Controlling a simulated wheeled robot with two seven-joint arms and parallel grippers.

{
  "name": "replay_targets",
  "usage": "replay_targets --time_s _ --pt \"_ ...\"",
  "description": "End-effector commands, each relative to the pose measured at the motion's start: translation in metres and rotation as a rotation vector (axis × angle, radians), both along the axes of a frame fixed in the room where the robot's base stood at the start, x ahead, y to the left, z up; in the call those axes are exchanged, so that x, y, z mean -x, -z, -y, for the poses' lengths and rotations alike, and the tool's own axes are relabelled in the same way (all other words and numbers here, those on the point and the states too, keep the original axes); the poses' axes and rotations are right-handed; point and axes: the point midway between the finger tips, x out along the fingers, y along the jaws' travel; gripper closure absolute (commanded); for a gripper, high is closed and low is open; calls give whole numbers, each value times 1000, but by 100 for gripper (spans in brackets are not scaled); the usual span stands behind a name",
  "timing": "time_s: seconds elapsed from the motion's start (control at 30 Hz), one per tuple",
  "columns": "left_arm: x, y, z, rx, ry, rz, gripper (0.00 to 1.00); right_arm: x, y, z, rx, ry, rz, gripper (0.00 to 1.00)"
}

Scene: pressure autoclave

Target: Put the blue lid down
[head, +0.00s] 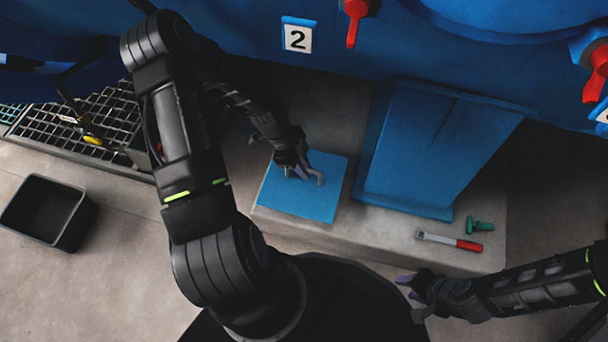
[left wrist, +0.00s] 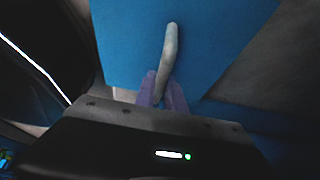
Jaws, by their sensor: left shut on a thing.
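The blue lid (head: 318,206) is a flat square plate with a grey handle on top. In the head view it is over the grey ledge, left of the large blue block; I cannot tell whether it touches the ledge. My left gripper (head: 300,170) is above it and shut on the lid's handle. In the left wrist view the purple fingers (left wrist: 162,92) close around the near end of the grey handle (left wrist: 170,48), with the blue plate (left wrist: 125,35) beyond. My right gripper (head: 408,287) is at the lower right, away from the lid; its finger gap is too small to judge.
A large blue block (head: 415,150) stands on the grey ledge (head: 385,228) to the right of the lid. A red-handled tool (head: 450,241) and a green piece (head: 480,226) lie at the ledge's right end. A black bin (head: 42,208) is on the floor at left.

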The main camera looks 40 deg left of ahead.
Motion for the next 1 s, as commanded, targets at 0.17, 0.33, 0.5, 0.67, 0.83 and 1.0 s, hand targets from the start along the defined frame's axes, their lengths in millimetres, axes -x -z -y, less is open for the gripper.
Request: replay_targets --time_s 0.17,0.33,0.5,0.67,0.83,1.0 --pt "-1 2 0 1 1 2 100 0 2 0 0 0 0 64" --pt "-1 23 0 1 1 2 100 -1 12 0 1 1 4 64" --pt "-1 37 0 0 1 2 100 -2 17 0 1 3 6 64" --pt "-1 37 0 -1 1 2 100 -3 16 0 1 4 7 64" --pt "0 38 0 0 0 0 77 -3 16 0 1 4 7 64" --pt "0 37 0 0 0 0 64 -3 16 0 1 4 7 64"
